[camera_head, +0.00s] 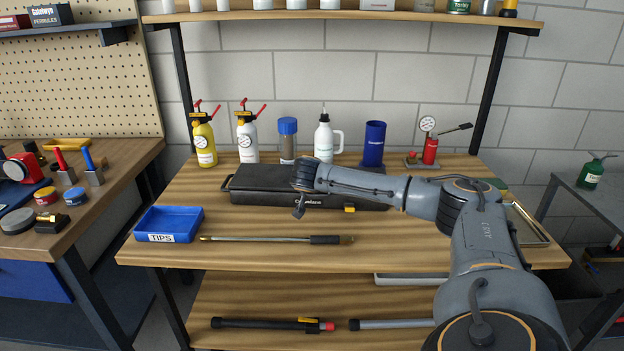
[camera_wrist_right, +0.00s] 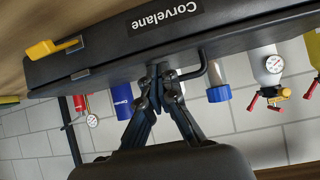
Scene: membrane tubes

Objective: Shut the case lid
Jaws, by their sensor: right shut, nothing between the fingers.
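The black case (camera_head: 262,185) lies on the workbench with its lid down, flat or nearly flat; I cannot tell if a thin gap is left. A white brand name and a yellow latch (camera_head: 349,208) show on its front. In the right wrist view the case (camera_wrist_right: 230,40) fills the top, seen upside down, with the yellow latch (camera_wrist_right: 55,47) at left. My right gripper (camera_wrist_right: 160,72) is shut and empty, its fingertips at the case's edge beside a bent black handle (camera_wrist_right: 203,68). In the head view my right arm hides part of the case. My left gripper is out of view.
Behind the case stand a yellow bottle (camera_head: 203,144), a white bottle (camera_head: 247,142), a blue-capped jar (camera_head: 288,141), a jug (camera_head: 325,142) and a blue cup (camera_head: 374,144). A blue tray (camera_head: 168,223) and a long rod (camera_head: 265,239) lie in front.

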